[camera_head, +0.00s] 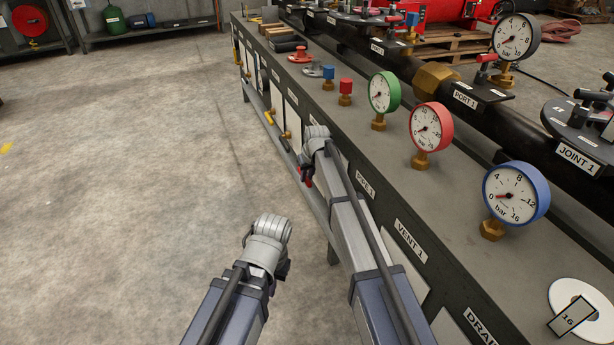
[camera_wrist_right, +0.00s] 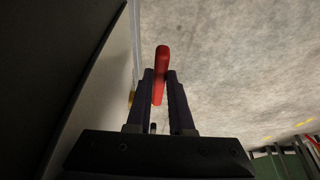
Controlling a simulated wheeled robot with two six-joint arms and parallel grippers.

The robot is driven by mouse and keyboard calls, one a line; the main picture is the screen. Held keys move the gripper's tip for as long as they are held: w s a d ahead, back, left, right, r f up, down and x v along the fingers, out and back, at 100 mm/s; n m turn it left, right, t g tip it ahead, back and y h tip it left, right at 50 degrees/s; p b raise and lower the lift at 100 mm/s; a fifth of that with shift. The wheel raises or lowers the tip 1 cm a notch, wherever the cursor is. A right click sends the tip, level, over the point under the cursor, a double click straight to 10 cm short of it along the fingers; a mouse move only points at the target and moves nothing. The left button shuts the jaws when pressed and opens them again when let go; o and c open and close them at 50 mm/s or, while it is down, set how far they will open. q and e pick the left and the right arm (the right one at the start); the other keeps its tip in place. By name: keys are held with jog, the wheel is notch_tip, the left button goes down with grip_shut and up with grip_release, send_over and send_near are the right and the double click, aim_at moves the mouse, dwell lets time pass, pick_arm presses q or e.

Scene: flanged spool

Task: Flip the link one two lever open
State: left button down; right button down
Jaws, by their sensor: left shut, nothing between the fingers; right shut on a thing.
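A red lever (camera_wrist_right: 160,72) stands between the two dark fingers of my right gripper (camera_wrist_right: 160,85) in the right wrist view. The fingers are shut on it, and its rounded end sticks out past their tips. In the head view this red lever (camera_head: 307,180) shows as a small red piece at the bench's front face, beside my right gripper (camera_head: 304,168). My wrist hides most of it there. No label on it can be read. My left gripper (camera_head: 283,270) is shut and empty, over the floor left of the bench, its fingers mostly hidden.
The long bench (camera_head: 410,245) runs from upper left to lower right, with labels PIPE 1, VENT 1 and DRAIN on its front. A yellow lever (camera_head: 268,117) is farther along that face. Green, red and blue gauges (camera_head: 515,190) stand on top. The floor (camera_head: 120,180) at left is clear.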

jog(key=shift+w+a+r+g+h+p, duration=0.15)
jog(key=shift+w+r+g+h+p, duration=0.3)
jog(key=shift+r+g+p, duration=0.65)
jog(key=shift+w+a+r+g+p, duration=0.15)
jog(key=shift+w+g+p, duration=0.2)
jog(key=shift+g+p, duration=0.2)
jog(key=shift+w+r+g+h+p, duration=0.35)
jog(key=shift+r+g+p, duration=0.05)
jog(key=shift+g, duration=0.55)
jog(key=shift+w+a+r+g, duration=0.15)
jog(key=shift+r+g, duration=0.15)
jog(key=shift+g, duration=0.2)
jog(key=c, duration=0.8)
grip_release()
jog(key=shift+r, duration=0.1)
